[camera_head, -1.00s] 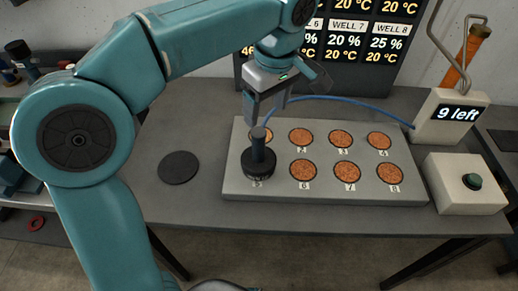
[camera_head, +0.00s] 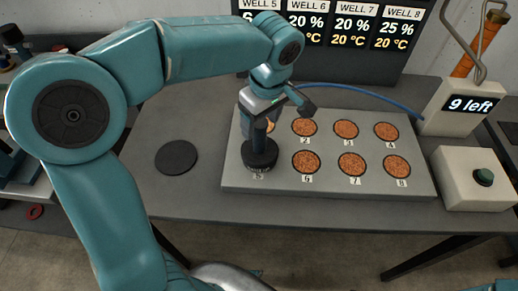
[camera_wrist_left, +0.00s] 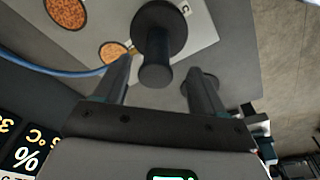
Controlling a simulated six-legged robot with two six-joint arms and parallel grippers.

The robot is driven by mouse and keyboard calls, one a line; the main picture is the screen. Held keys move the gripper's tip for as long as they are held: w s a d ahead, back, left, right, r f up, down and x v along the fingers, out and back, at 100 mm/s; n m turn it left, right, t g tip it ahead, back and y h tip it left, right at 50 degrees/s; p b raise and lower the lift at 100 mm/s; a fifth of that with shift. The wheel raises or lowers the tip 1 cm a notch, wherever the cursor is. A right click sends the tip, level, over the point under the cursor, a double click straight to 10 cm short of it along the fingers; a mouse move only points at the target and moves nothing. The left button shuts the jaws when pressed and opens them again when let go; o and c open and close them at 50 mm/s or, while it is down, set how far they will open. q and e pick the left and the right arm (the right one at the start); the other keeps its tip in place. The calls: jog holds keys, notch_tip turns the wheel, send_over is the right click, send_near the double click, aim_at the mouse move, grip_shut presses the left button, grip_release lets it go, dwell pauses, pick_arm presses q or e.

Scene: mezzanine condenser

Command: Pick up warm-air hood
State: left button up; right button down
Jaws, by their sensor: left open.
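The warm-air hood (camera_head: 262,158) is a black disc with an upright cylindrical handle, standing over well 5 at the front left of the grey well plate (camera_head: 232,182). My left gripper (camera_head: 272,116) is open just above and behind the hood's handle in the head view. In the left wrist view, the hood (camera_wrist_left: 160,28) and its handle lie ahead between the two spread fingers (camera_wrist_left: 160,82), which do not grip it. One finger partly overlaps the handle top in the head view, so contact cannot be told. My right gripper is out of view.
A dark round pad (camera_head: 176,158) lies left of the plate. A blue hose (camera_head: 350,91) runs behind it to a box reading "9 left" (camera_head: 462,106). A readout board (camera_head: 335,30) is behind.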

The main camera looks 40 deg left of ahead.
aim_at(259, 133)
pick_arm(q)
jog(key=f, duration=0.5)
jog(key=shift+w+a+f, duration=0.1)
jog(key=shift+w+a, duration=0.2)
jog(key=shift+a, duration=0.1)
grip_shut()
